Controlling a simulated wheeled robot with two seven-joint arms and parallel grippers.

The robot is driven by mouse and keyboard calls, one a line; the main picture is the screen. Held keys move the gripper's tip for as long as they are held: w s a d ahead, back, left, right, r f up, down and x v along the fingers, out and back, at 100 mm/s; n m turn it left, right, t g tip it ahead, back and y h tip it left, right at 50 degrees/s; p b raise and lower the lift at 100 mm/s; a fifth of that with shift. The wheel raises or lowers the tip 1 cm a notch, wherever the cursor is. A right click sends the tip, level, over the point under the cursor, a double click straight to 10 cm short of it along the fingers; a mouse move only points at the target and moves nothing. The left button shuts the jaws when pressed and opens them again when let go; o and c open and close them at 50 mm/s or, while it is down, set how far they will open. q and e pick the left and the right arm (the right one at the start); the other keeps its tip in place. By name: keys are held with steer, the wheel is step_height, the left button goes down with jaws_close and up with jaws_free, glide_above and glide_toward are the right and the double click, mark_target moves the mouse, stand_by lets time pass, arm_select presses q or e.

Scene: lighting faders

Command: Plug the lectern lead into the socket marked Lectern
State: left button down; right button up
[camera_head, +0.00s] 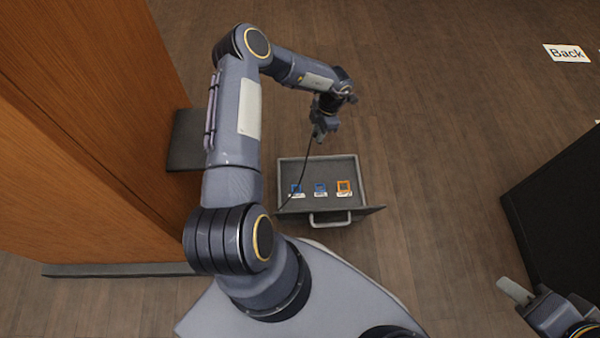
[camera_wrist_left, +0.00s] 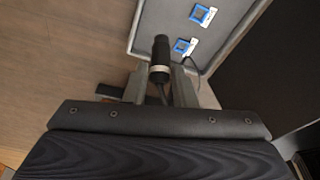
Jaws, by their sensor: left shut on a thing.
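My left gripper (camera_head: 322,137) is held above the far edge of an open grey floor box (camera_head: 320,169). In the left wrist view it is shut on the lead's black plug (camera_wrist_left: 161,52), which has a pale band and points out past the fingers. A thin black cable (camera_head: 305,172) hangs from the gripper down to the box. The box holds a left blue-framed socket (camera_head: 296,188), a middle blue-framed socket (camera_head: 320,187) and a right orange-framed socket (camera_head: 344,186). Their labels are too small to read. The plug is apart from the sockets. My right gripper (camera_head: 520,293) is at the lower right.
The box has a lid with a handle (camera_head: 331,219) on its near side. A wooden panel (camera_head: 75,120) stands at the left and a black block (camera_head: 560,200) at the right. A white "Back" sign (camera_head: 567,53) lies on the floor. The floor beyond the box is clear.

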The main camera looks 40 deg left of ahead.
arm_select(q)
steer(key=s+f+m+y+b, duration=0.1)
steer(key=s+f+b, duration=0.1)
steer(key=f, duration=0.3)
steer(key=s+f+m+g+y+b, duration=0.1)
steer(key=s+f+b, duration=0.1)
steer(key=s+f, duration=0.3)
steer(key=s+f+m+g+y+b, duration=0.1)
steer(key=s+f+b, duration=0.1)
steer(key=f, duration=0.4)
steer(key=shift+s+d+f+y, duration=0.1)
steer(key=shift+s+d+y, duration=0.05)
steer(key=shift+s, duration=0.3)
steer(key=shift+s+d+f+y, duration=0.1)
steer(key=shift+s+d+y, duration=0.05)
steer(key=shift+s, duration=0.3)
steer(key=shift+f, duration=0.9)
stand_by(1.1)
steer(key=c, duration=1.1)
jaws_free()
